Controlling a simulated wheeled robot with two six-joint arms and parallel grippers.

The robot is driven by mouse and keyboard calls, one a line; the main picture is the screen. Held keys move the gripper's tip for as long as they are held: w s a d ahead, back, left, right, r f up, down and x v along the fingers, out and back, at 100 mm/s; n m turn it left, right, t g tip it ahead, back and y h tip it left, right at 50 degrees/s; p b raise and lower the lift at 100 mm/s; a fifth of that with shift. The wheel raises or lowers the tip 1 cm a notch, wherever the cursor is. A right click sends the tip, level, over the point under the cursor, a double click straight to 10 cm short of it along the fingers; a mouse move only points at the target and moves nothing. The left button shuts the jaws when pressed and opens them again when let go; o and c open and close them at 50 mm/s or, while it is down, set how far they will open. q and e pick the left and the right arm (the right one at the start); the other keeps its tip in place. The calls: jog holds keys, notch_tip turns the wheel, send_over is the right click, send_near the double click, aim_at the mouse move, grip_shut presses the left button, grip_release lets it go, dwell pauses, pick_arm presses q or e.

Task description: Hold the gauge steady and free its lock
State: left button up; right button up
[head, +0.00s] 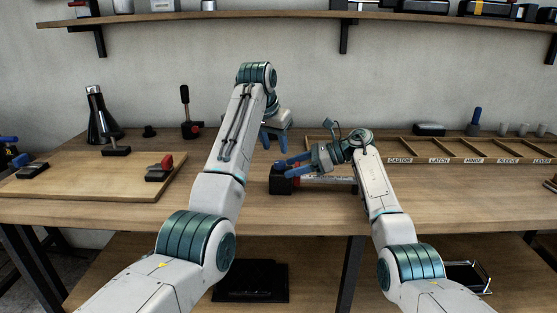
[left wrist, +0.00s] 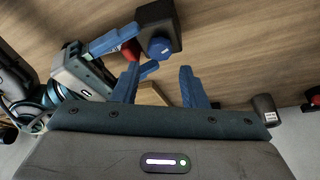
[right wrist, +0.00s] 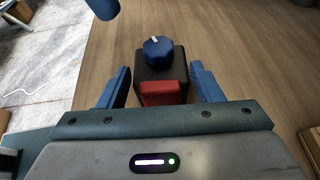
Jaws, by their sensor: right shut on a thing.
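The gauge is a black block (head: 280,184) with a red part and a blue knob, on the workbench near its front edge. It also shows in the left wrist view (left wrist: 171,28). My right gripper (head: 293,167) is shut on it; in the right wrist view the block (right wrist: 157,67) stands between the blue fingers with its knob (right wrist: 158,50) facing up. A silver bar (head: 325,180) lies beside it under my right wrist. My left gripper (head: 273,138) is open and empty above and behind the block; its fingers (left wrist: 160,87) point toward the knob (left wrist: 160,48) without touching it.
A wooden board (head: 90,180) with clamps lies at the left. A labelled compartment tray (head: 450,160) runs along the back right. A flask (head: 101,117) and a black-handled lever tool (head: 188,113) stand at the back left.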

aim_at(280, 163)
pick_arm(q)
jog(key=x, duration=0.6)
jog(key=shift+w+f, duration=0.1)
jog(key=shift+f, duration=0.15)
